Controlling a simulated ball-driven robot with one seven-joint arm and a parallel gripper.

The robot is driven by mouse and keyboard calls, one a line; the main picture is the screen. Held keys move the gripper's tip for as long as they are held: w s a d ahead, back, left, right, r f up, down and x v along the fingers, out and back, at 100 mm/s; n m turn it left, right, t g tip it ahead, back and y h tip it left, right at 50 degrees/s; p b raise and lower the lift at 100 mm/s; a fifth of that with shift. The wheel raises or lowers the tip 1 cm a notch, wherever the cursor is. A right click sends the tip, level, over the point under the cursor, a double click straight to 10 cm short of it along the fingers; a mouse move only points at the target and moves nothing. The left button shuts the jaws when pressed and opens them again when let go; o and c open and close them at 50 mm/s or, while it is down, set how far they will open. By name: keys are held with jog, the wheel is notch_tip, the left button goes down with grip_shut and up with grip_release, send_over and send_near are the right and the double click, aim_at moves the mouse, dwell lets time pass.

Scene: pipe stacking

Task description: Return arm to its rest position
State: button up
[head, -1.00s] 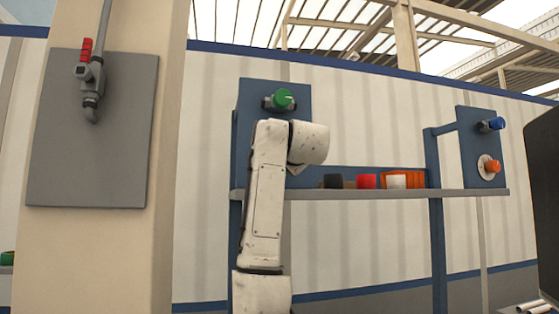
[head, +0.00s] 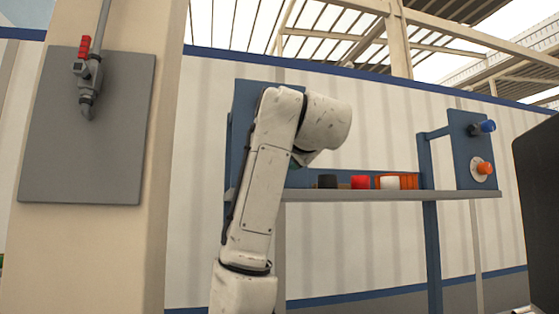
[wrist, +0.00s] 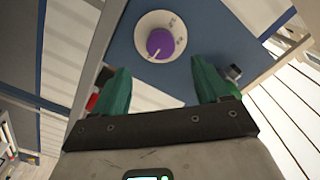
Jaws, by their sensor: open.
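My white arm (head: 266,160) rises in front of the blue shelf stand in the head view, bent at the top with its upper link (head: 325,122) turned to the right. My gripper is mostly hidden behind the arm there. In the wrist view my gripper (wrist: 161,66) has its two green fingers spread wide apart, with nothing between them. A purple knob (wrist: 161,44) on a white dial (wrist: 141,28) sits on a blue panel beyond the fingertips, apart from them.
A shelf (head: 400,194) carries a black item (head: 327,181), a red one (head: 360,182), a white one (head: 389,183) and an orange bin (head: 409,181). A blue knob (head: 488,126) and an orange knob (head: 485,168) are on the right panel. A pillar with a red-handled valve (head: 85,46) stands left.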

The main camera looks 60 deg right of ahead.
jog(key=shift+s+a, duration=0.35)
jog(key=shift+a, duration=0.05)
jog(key=shift+f, duration=0.1)
dwell(0.3)
